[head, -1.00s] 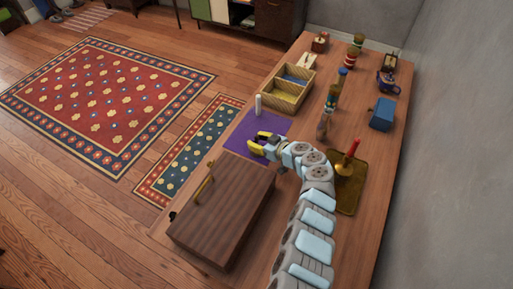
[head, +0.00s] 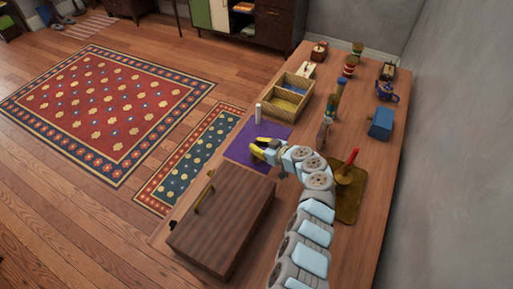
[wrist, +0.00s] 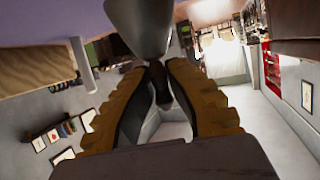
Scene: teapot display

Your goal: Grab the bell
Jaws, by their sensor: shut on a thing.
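My gripper (head: 260,151) has yellow fingers and is low over the purple mat (head: 238,151), on the left side of the long table. In the wrist view, its fingertips (wrist: 160,72) are closed on the narrow dark stem of a grey, smooth, flared metal thing, which looks like the bell (wrist: 142,24). The wide part of the bell lies beyond the fingertips, at the top of that view, against the purple. In the head view the bell is hidden by my gripper. I cannot tell whether it touches the mat.
A brown wooden case (head: 222,225) stands close in front of the mat. A small white cylinder (head: 258,113) stands at the mat's back edge, near a divided box (head: 309,90). A brass tray (head: 347,205) with a red-topped thing (head: 350,158) is right of my arm.

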